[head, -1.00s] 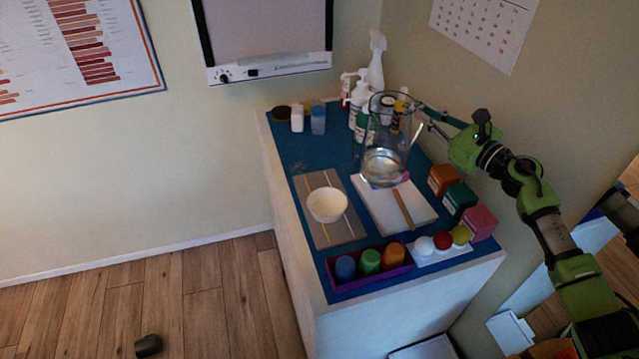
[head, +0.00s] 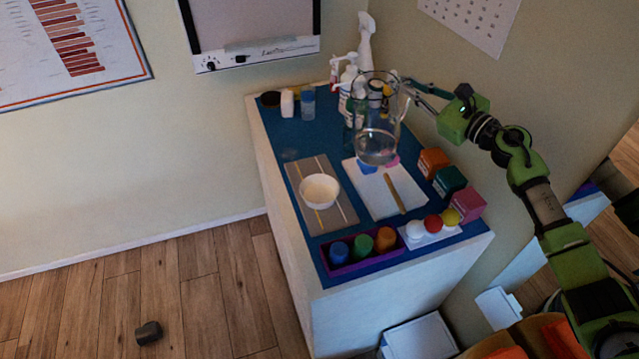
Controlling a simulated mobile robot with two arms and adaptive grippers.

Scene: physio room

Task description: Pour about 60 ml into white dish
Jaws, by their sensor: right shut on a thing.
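The white dish (head: 320,191) is a small round bowl on a grey-brown board (head: 338,219) on the blue-topped cabinet. It looks empty. My right gripper (head: 412,90) is shut on a clear glass jug (head: 378,120) at its right side. The jug is nearly upright, with clear liquid in its lower part, and appears raised above the cabinet top, right of and behind the dish. My left gripper is out of view.
A white board with a wooden stick (head: 394,192) lies below the jug. A purple tray (head: 361,265) of coloured pots stands at the front. Coloured boxes (head: 450,181) and balls (head: 432,223) are at right. Bottles (head: 366,50) stand behind the jug.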

